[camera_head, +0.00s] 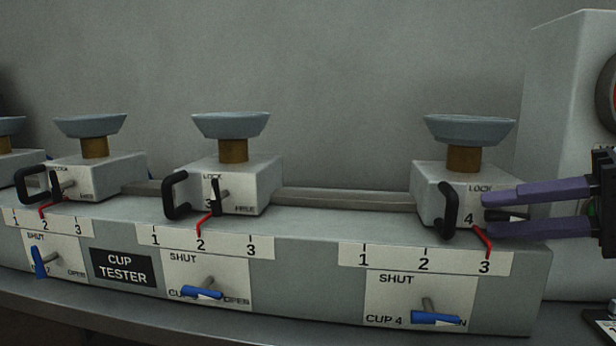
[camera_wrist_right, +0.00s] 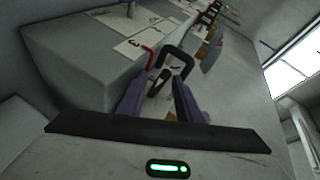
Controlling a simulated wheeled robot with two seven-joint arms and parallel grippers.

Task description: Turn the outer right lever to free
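The outer right lever (camera_head: 508,215) is a small black lever on the white block marked 4 (camera_head: 428,185). It points roughly sideways to the right, away from the LOCK label above it. The label behind it is hidden by my fingers. My right gripper (camera_head: 485,215) comes in from the right with its two purple fingers apart, one above and one below the lever. In the right wrist view the fingers (camera_wrist_right: 157,98) are also apart, with a dark lever (camera_wrist_right: 158,82) between them. Contact cannot be told. My left gripper is not in view.
A black handle (camera_head: 448,210) sits just left of my fingertips, with a red pointer (camera_head: 482,238) at 3 below. A blue lever (camera_head: 436,318) is lower on the panel. Another block (camera_head: 250,185) has its black lever upright at LOCK. A grey cabinet (camera_head: 565,100) stands at right.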

